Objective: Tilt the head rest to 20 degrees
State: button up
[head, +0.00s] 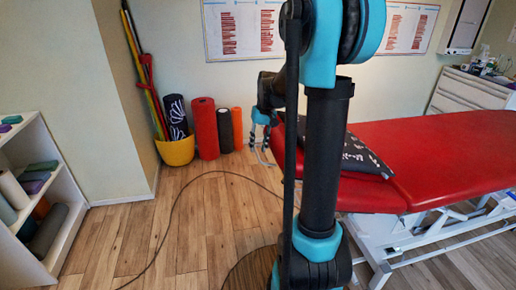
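The red treatment table runs in from the right, and its head rest (372,200) is the end section at the left. A dark pillow with light print (362,158) lies on it. A seam separates the head rest from the longer red section (455,150). The head rest looks roughly level; its exact angle cannot be read. My gripper (263,150) hangs pointing down by the far left edge of the head rest. It is small in view, and whether it touches the edge or is open is unclear. My arm hides the middle of the head rest.
A white metal frame (400,243) carries the table. A yellow bucket (176,151) and upright rolls (204,128) stand by the back wall. A white shelf (62,235) is at left, a drawer cabinet (465,92) at back right. A dark cable (168,225) crosses the open wooden floor.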

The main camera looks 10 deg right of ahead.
notch_tip(320, 180, up, 10)
jog(key=d, duration=0.1)
jog(key=shift+d+r, duration=0.25)
jog(key=shift+d, duration=0.1)
